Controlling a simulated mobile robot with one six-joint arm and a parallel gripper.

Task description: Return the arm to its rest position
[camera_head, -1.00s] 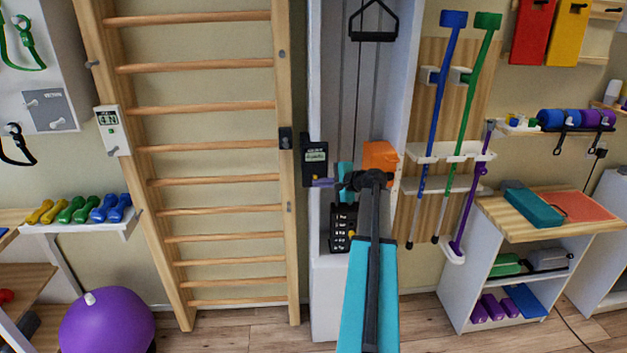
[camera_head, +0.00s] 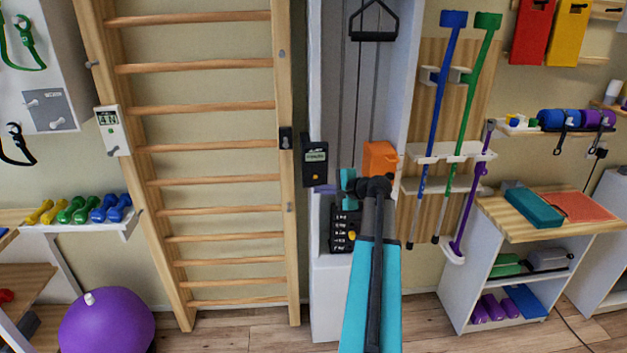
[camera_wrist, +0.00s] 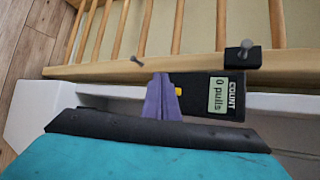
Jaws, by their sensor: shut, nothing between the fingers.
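My gripper (camera_wrist: 162,97) shows in the wrist view as two purple fingers, shut with nothing between them. It points toward a black counter box (camera_wrist: 212,96) whose screen reads "COUNT 0 pulls"; the fingers overlap its left part in that view. I cannot tell whether they touch. In the head view, the purple fingertips (camera_head: 325,190) show just below the counter box (camera_head: 314,163). My teal and dark arm rises from the bottom centre in front of the white pulley tower and hides part of it.
The pulley tower (camera_head: 329,90) has a black handle (camera_head: 373,36) hanging high and an orange block (camera_head: 380,157) behind my arm. Wooden wall bars (camera_head: 200,107) stand left. Crutches (camera_head: 447,90) and a shelf unit (camera_head: 470,270) stand right. A purple ball (camera_head: 107,322) lies lower left.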

